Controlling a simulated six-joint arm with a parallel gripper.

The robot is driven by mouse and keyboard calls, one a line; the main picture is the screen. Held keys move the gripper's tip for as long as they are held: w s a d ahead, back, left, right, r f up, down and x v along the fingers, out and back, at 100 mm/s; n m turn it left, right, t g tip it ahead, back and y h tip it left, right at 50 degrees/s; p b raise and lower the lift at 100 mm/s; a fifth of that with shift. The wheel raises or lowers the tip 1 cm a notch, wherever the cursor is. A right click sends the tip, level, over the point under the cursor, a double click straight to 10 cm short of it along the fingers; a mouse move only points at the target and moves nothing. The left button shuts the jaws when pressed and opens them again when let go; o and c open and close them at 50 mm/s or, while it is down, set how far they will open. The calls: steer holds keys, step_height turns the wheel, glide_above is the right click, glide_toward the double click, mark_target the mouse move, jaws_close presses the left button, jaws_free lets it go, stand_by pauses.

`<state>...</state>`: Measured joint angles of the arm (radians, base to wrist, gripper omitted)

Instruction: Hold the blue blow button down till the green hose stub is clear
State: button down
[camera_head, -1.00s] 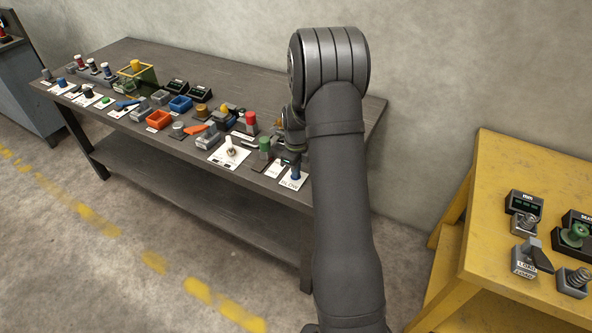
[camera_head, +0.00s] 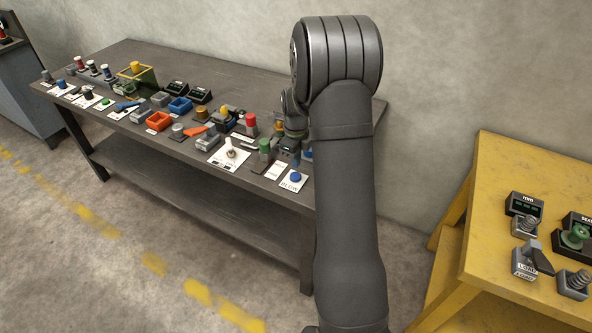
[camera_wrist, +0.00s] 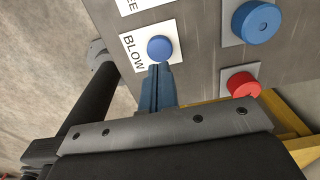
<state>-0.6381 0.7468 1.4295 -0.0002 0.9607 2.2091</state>
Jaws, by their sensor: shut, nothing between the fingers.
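The blue blow button (camera_head: 295,177) sits on a white plate near the bench's front right edge. In the wrist view the button (camera_wrist: 160,48) stands on its plate marked BLOW, fully in sight. My gripper (camera_wrist: 160,70) is shut and empty. Its blue fingertips show just below the button in that view, not covering it; I cannot tell the height gap. In the head view my arm hides most of the gripper. A green upright piece (camera_head: 265,145) stands left of the button; I cannot tell whether it is the hose stub or whether it is clear.
A larger blue button (camera_wrist: 256,22) and a red button (camera_wrist: 243,84) are close by on the right in the wrist view. A toggle switch (camera_head: 231,153) on a white plate is to the left in the head view. A yellow table (camera_head: 455,270) stands at right.

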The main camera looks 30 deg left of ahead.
mark_target(296, 175)
step_height(296, 175, up, 8)
steer(key=shift+r, duration=0.2)
stand_by(1.3)
